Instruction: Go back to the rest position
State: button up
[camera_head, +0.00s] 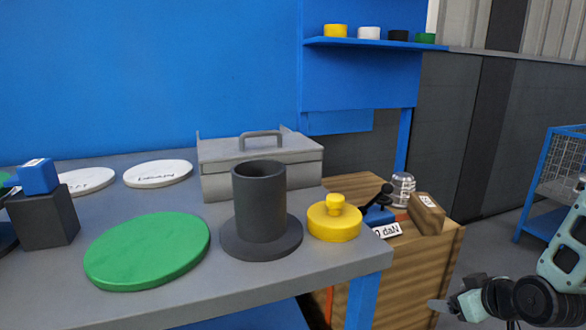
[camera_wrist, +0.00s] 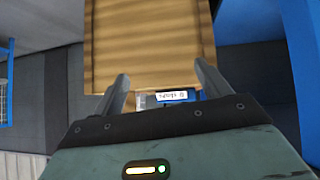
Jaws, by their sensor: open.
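My gripper (camera_head: 445,306) is at the lower right in the head view, low beside the wooden box and to the right of the workbench. In the wrist view my gripper (camera_wrist: 162,88) is open, with its two fingers apart and nothing between them. The flanged shell (camera_head: 260,205), a dark grey cylinder on a wide round flange, stands upright on the bench, well apart from my gripper. A yellow knobbed disc (camera_head: 334,222) sits to its right.
The grey workbench (camera_head: 200,312) also holds a green disc (camera_head: 148,250), white discs (camera_head: 158,174), a grey toolbox (camera_head: 262,168) and a dark block (camera_head: 42,218). The wooden box (camera_head: 410,270) bears small items. A blue mesh cart (camera_head: 560,170) stands at right; floor between is clear.

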jog(key=s+a+r+m+g+h, duration=0.2)
jog(key=s+r+m+g, duration=0.3)
jog(key=s+r, duration=0.65)
jog(key=s+a+r+n+g, duration=0.2)
jog(key=s+a+n+g, duration=0.2)
jog(key=s+a+n, duration=0.9)
jog(key=a+r+m+p, duration=0.2)
jog(key=r+p, duration=1)
jog(key=p, duration=0.1)
jog(key=a+r+m+p, duration=0.2)
jog(key=a+r+p, duration=0.1)
jog(key=r+p, duration=0.9)
jog(key=shift+s+a+r+p, duration=0.3)
jog(key=shift+s+r+p, duration=0.15)
jog(key=shift+r, duration=0.1)
